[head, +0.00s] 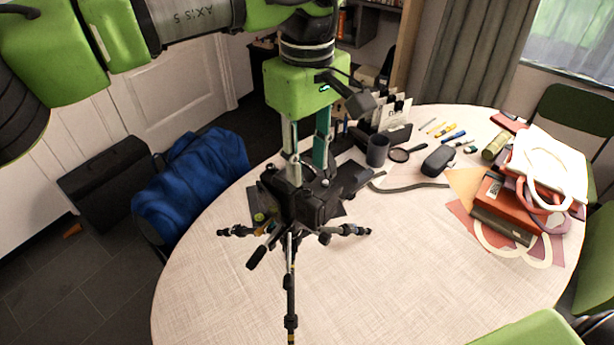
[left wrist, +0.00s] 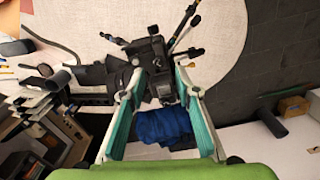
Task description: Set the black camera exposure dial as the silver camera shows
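A black camera (head: 308,208) sits on a small tripod on the table; it also shows in the left wrist view (left wrist: 164,86). My left gripper (head: 308,172) points down over the camera's top. Its two fingers are apart, with their tips close to the camera body on either side; in the left wrist view (left wrist: 160,72) the camera shows between and beyond the tips. I cannot tell whether they touch it. The exposure dial is too small or hidden to read. No silver camera can be made out; dark items (head: 352,178) lie just right of the black camera. My right gripper is out of view.
The round table (head: 390,275) is clear at the front. A dark mug (head: 377,151), a magnifying glass (head: 401,155), a dark case (head: 438,160) and a pile of books and bags (head: 510,205) stand to the right. A blue bag (head: 190,180) is off the table at left.

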